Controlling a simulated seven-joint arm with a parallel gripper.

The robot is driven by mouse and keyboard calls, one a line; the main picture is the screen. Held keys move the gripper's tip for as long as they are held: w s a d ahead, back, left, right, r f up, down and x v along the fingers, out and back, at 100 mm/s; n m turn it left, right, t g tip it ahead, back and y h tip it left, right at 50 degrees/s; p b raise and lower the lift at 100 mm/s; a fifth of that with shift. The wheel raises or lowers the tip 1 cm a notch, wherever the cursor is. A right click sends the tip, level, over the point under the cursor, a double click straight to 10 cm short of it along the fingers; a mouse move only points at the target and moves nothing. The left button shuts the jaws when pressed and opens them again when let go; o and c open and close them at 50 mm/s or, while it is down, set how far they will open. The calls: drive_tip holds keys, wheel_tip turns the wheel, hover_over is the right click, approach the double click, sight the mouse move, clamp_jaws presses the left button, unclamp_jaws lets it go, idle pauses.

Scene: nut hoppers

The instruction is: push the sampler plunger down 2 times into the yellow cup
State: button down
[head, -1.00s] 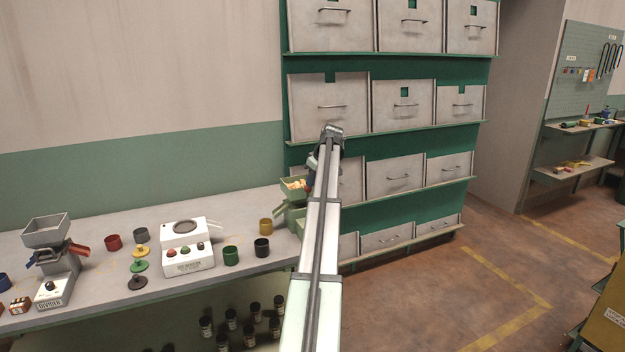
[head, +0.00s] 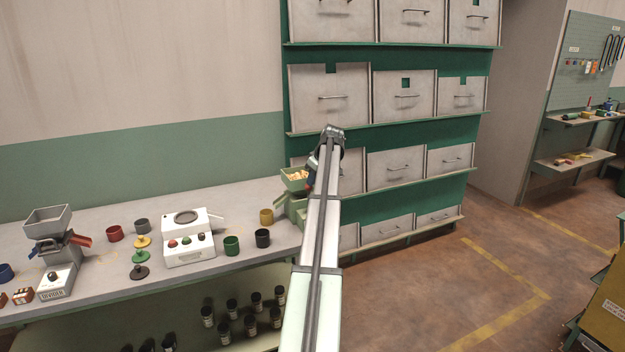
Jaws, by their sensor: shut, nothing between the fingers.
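The green sampler (head: 296,203) stands at the right end of the bench, with light nuts in its open hopper on top. My arm covers its right side. The yellow cup (head: 266,217) stands upright on the bench just left of the sampler, apart from it. I cannot make out the plunger. My gripper (head: 310,182) is close to the hopper's right side, partly behind my own arm. It is shut and empty; its fingertips are mostly hidden, and I cannot tell whether it touches the sampler.
A black cup (head: 262,239) and a green cup (head: 231,246) stand left of the sampler, near a white machine (head: 188,240). Farther left are red and grey cups, coloured lids and a grey divider (head: 52,255). A wall of drawers (head: 403,165) rises behind my arm.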

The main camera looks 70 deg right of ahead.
drive_tip(key=shift+s+a+f, duration=0.1)
drive_tip(key=shift+a+f, duration=0.05)
drive_tip(key=shift+f, duration=0.15)
drive_tip(key=v, duration=1.4)
drive_tip(key=shift+w+r, duration=0.25)
drive_tip(key=shift+r, duration=0.15)
idle(0.8)
